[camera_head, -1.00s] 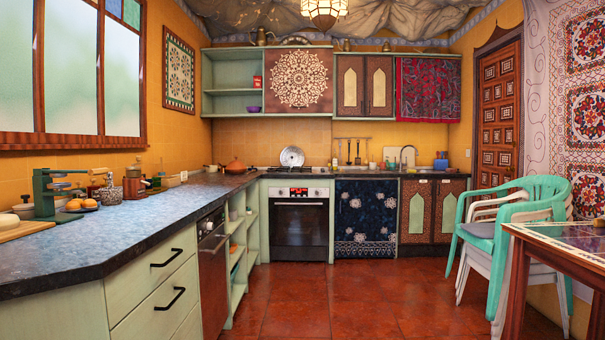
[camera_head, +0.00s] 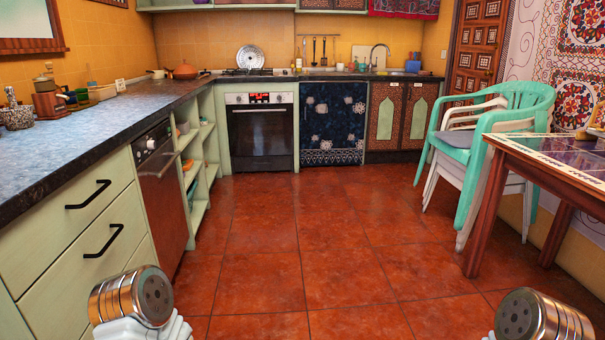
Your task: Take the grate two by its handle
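I cannot make out a separate grate with a handle. The dark hob top (camera_head: 235,72) lies at the back counter, above the white-framed oven (camera_head: 260,130), too small to show any grate clearly. A round silver perforated disc (camera_head: 250,58) stands upright behind the hob. Rounded metal parts of my two arms show at the bottom left and bottom right. No gripper fingers are in view, and both arm parts are far from the hob.
The long counter (camera_head: 90,115) with drawers (camera_head: 85,210) runs along the left. Stacked plastic chairs (camera_head: 490,130) and a wooden table (camera_head: 545,160) stand at the right. The red tiled floor (camera_head: 310,230) between them is clear.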

